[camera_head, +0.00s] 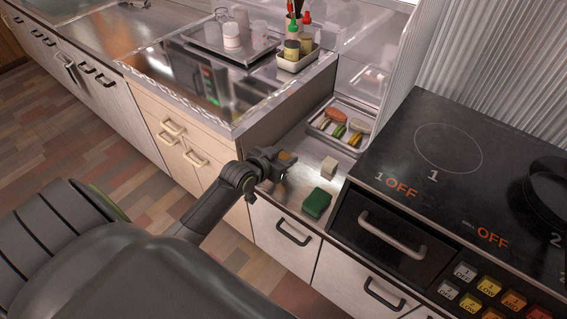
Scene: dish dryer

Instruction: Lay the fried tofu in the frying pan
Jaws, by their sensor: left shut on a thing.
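My left gripper (287,158) reaches over the low steel counter between the cabinets and the stove. It is shut on a small orange-brown piece, which looks like the fried tofu (284,155); the jaws hide part of it. The black frying pan (537,190) sits on the stove at the right edge of the view, partly cut off, far to the right of my left gripper. My right gripper is not in view.
A pale cube (329,166) and a green block (317,203) stand on the counter just right of my left gripper. A metal tray (318,123) of food pieces lies behind. The black stove (420,180) is right, its marked front burner bare.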

